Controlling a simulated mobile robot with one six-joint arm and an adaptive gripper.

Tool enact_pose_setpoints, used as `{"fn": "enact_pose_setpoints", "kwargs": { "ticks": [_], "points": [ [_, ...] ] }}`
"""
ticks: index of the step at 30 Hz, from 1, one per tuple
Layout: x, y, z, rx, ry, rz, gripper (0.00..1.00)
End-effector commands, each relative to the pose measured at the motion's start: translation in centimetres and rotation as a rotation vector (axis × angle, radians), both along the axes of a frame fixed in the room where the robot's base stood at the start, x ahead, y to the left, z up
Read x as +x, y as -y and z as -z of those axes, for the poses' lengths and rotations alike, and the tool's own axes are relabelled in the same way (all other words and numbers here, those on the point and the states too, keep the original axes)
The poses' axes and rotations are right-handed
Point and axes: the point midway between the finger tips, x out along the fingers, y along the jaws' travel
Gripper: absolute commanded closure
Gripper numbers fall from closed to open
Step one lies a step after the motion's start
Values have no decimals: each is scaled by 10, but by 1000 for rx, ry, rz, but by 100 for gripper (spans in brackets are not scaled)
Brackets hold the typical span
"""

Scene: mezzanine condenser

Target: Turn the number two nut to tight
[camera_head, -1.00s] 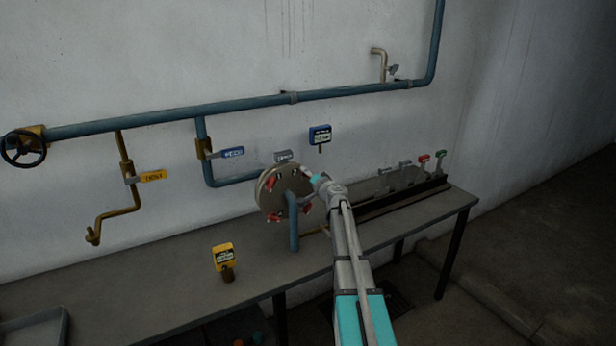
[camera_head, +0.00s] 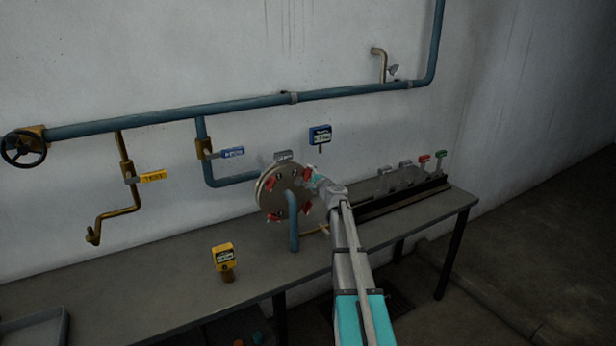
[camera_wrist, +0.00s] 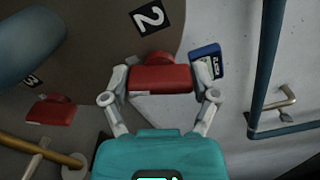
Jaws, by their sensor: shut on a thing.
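The round end cover (camera_head: 268,199) stands upright on the bench, with several red wing nuts around its face and a blue pipe in front. In the head view, my gripper (camera_head: 317,180) reaches the cover's upper right edge and partly hides the nut there. Another red nut (camera_wrist: 51,111) sits near the "3" label (camera_wrist: 32,80).
The blue pipe (camera_wrist: 24,45) passes close to the cover at the wrist view's left. A blue gauge (camera_head: 320,135) stands behind the cover, and a yellow gauge (camera_head: 223,257) stands on the bench (camera_head: 150,290). A rack with several coloured-tag levers (camera_head: 400,200) is at right.

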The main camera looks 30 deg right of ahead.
Motion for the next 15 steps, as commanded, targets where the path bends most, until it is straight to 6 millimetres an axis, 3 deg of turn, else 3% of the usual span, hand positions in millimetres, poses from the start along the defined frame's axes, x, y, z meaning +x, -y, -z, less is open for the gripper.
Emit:
{"fn": "enact_pose_setpoints", "kwargs": {
  "ticks": [15],
  "points": [
    [0,0,0,188,-3,0,71]
  ]
}}
